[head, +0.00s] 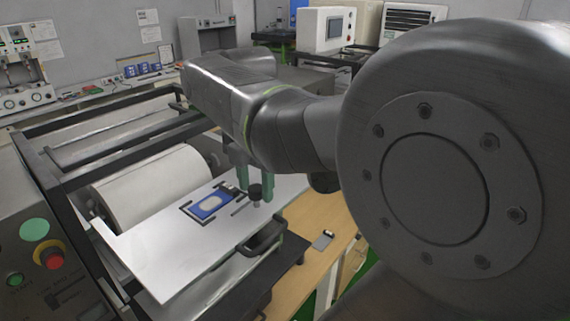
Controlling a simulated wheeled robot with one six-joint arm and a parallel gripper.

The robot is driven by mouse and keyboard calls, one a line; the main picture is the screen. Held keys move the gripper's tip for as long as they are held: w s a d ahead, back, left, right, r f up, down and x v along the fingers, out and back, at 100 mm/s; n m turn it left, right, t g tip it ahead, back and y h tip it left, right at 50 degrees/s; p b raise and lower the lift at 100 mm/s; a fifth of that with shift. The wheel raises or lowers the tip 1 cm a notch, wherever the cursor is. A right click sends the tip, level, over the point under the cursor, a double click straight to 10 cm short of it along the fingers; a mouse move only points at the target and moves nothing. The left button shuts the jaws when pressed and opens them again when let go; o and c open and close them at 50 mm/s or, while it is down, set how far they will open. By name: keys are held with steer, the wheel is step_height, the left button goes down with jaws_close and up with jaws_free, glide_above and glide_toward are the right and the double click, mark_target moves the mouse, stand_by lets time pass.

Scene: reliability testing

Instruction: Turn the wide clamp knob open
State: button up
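A small dark round clamp knob (255,191) stands on a thin post at the right part of a white plate (155,243). A blue rectangular piece with a pale oval (209,204) lies in a dark frame on the plate, left of the knob. My gripper (255,193) points down with its two green fingers apart, one on each side of the knob. The fingertips reach about knob height. Whether they touch the knob is too small to tell. My arm hides the upper part of the gripper.
A large white roller (152,188) in a dark frame lies behind the plate. A control panel with a red button (52,257) is at the left. A dark handle (263,238) sits at the plate's front edge.

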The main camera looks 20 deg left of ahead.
mark_target(255, 187)
steer(key=shift+r, duration=0.1)
step_height(255, 187, up, 14)
steer(key=shift+f+b, duration=0.2)
steer(key=shift+b, duration=0.25)
steer(key=shift+f, duration=0.1)
stand_by(0.4)
step_height(255, 187, down, 14)
steer(key=shift+r+p, duration=0.2)
steer(key=shift+p, duration=0.25)
stand_by(0.4)
